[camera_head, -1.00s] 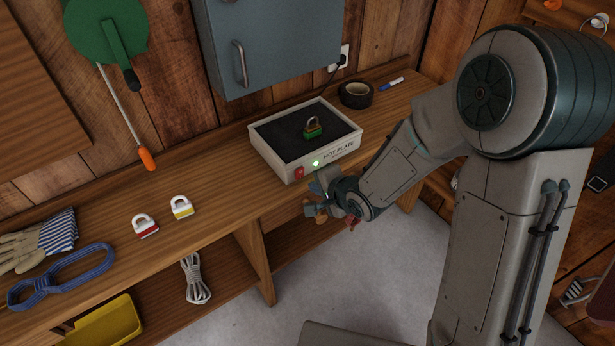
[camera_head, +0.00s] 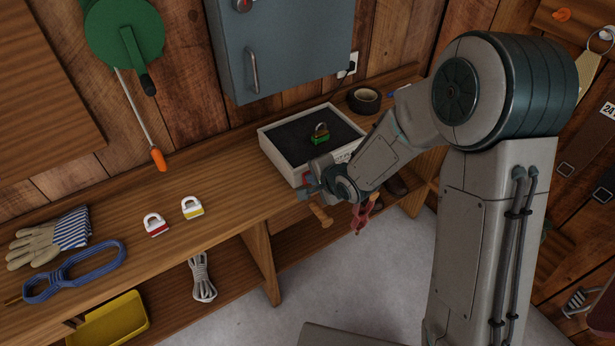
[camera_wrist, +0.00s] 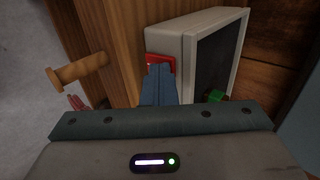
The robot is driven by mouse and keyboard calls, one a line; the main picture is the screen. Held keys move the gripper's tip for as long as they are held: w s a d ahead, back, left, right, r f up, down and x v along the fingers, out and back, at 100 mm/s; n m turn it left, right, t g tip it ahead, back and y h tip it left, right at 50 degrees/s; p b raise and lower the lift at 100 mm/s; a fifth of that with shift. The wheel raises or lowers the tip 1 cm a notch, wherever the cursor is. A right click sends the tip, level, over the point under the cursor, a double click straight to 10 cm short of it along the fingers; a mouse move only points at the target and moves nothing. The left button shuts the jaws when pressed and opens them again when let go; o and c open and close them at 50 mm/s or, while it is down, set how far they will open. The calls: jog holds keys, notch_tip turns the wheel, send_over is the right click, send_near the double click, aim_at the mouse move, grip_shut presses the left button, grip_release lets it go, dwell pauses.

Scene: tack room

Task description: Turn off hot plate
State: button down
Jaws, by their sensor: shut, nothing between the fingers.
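The hot plate (camera_head: 276,157) is a white box with a dark top, standing on the wooden bench. A green padlock (camera_head: 321,138) sits on its top. In the wrist view the hot plate (camera_wrist: 168,42) stands ahead, with its red switch (camera_wrist: 160,62) on the front face. My gripper (camera_head: 308,186) is at the front of the hot plate, by its left corner. Its fingers (camera_wrist: 158,84) are shut and empty, with the tips right in front of the red switch and covering part of it. I cannot tell whether they touch it. In the head view my gripper hides the switch and indicator light.
A red padlock (camera_head: 155,227) and a yellow padlock (camera_head: 192,209) stand on the bench to the left, near gloves (camera_head: 45,245). Black tape (camera_head: 363,100) lies behind the hot plate. A wooden handle (camera_wrist: 78,71) sticks out below the bench edge. A grey cabinet (camera_head: 290,50) hangs above.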

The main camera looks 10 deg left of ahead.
jog(key=shift+d, duration=0.1)
jog(key=shift+r+p, duration=0.8)
jog(key=p+v, duration=0.5)
jog(key=v, duration=0.8)
jog(key=shift+s+d+f, duration=0.1)
jog(key=shift+f, duration=0.05)
